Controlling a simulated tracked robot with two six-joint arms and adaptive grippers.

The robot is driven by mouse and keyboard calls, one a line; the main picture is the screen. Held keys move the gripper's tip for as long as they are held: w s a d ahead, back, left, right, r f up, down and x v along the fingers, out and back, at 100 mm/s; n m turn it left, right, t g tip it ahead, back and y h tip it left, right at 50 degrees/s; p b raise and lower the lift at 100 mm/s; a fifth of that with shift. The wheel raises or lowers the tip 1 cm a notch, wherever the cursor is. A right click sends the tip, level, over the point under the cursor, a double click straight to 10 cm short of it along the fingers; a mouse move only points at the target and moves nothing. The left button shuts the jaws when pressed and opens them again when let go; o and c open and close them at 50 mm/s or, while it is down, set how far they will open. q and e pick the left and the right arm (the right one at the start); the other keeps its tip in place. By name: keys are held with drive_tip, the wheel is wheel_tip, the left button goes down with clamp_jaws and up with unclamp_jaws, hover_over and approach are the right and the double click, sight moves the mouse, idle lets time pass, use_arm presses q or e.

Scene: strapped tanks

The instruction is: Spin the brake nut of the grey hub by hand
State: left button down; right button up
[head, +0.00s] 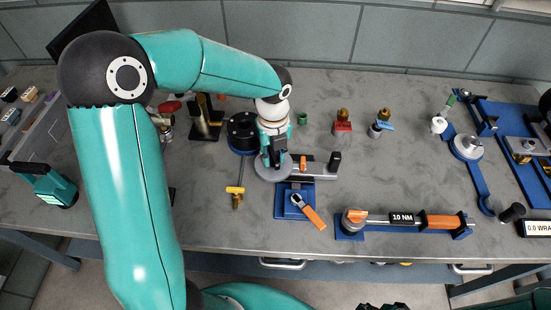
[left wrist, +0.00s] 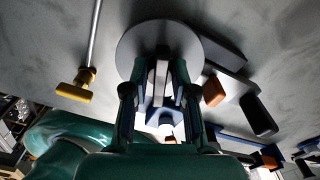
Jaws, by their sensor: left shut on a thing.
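The grey hub (head: 262,172) is a flat round disc on the bench, near the middle of the head view. It also shows in the left wrist view (left wrist: 135,45) as a pale disc behind my fingers. My left gripper (head: 274,163) points down over the disc. In the left wrist view my left gripper (left wrist: 158,75) has its two fingers close together, shut on a narrow grey piece at the hub's centre, which I take as the brake nut. The fingers hide most of it. Dark parts at the bottom edge of the head view may be my right gripper (head: 385,306), mostly cut off.
A black round hub (head: 242,130) stands close behind left. A yellow-handled T-bar (head: 236,192) lies left of the disc. A blue plate (head: 284,210) with an orange-handled ratchet (head: 309,212) is in front. A 10 NM torque tool (head: 402,218) lies right.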

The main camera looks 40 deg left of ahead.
use_arm(q)
drive_tip(key=n+b, duration=0.1)
drive_tip(key=n, duration=0.1)
drive_tip(key=shift+n, duration=1.4)
drive_tip(key=n+b, duration=0.1)
drive_tip(key=n, duration=0.2)
drive_tip(key=shift+d+n, duration=0.1)
drive_tip(key=shift+n, duration=0.8)
drive_tip(key=shift+n+b, duration=0.5)
drive_tip(key=shift+n, duration=0.4)
drive_tip(key=n, duration=0.3)
drive_tip(key=shift+b, duration=0.3)
